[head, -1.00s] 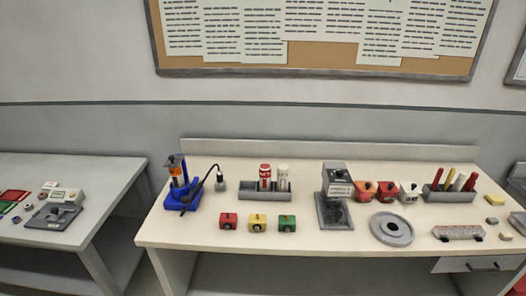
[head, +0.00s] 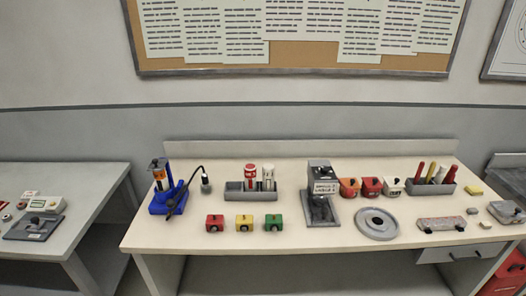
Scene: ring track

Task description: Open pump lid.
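I cannot tell for sure which thing is the pump. A grey upright machine (head: 320,186) with a labelled head and a flat base stands at the middle of the table. A blue stand (head: 168,196) with an orange and dark upright body and a black cable stands at the table's left end. A grey, low device (head: 505,211) with a dark knob on top sits at the right end. No open lid can be made out on any of them. Neither of my grippers shows in the head view.
The cream table (head: 300,238) also holds red, yellow and green blocks (head: 244,222), a bottle rack (head: 249,192), small bins (head: 371,187), a grey ring (head: 377,223) and a pen rack (head: 431,187). Another table (head: 90,205) stands left. Red drawers (head: 508,276) stand lower right.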

